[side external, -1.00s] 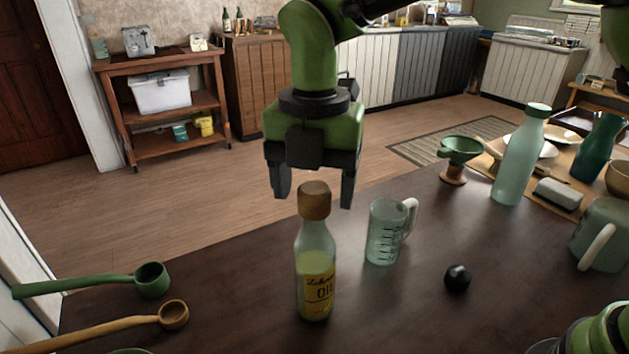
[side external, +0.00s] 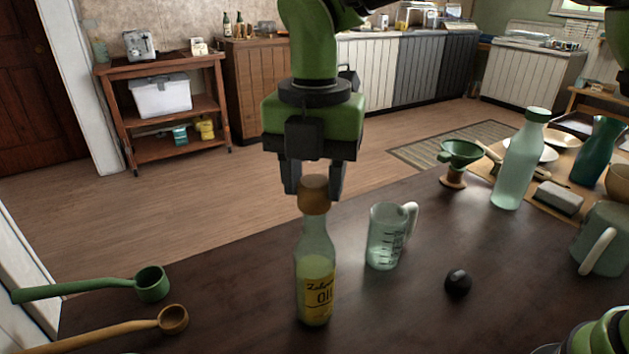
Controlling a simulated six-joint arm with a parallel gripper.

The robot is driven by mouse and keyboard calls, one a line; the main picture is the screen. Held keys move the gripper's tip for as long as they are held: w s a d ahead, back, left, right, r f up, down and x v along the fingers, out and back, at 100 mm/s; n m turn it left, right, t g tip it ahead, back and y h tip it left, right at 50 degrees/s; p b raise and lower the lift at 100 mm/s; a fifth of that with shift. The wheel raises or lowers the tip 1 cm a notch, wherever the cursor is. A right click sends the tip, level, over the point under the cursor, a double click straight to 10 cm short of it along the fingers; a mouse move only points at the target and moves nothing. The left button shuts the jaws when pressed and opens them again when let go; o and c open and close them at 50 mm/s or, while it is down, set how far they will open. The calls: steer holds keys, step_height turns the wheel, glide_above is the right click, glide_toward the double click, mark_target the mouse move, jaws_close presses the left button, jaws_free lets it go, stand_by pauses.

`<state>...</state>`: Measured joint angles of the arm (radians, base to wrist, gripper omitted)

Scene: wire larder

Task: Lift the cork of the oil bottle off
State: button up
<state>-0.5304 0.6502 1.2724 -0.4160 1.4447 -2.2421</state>
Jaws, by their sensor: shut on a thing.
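The oil bottle (side external: 316,275) stands upright on the dark table, pale glass with a yellow label. Its brown cork (side external: 314,197) is right above the neck, between the fingers of my gripper (side external: 314,188). The gripper points straight down and is shut on the cork. The cork sits slightly higher over the bottle than before, and more of the glass neck shows below it. I cannot tell whether the cork's lower end is clear of the bottle mouth.
A pale bottle (side external: 517,165), funnel (side external: 460,154) and teal mug (side external: 603,243) stand at right.

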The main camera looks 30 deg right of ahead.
mark_target(315, 180)
steer(key=shift+r, duration=0.7)
steer(key=shift+r, duration=0.2)
steer(key=shift+r, duration=3.4)
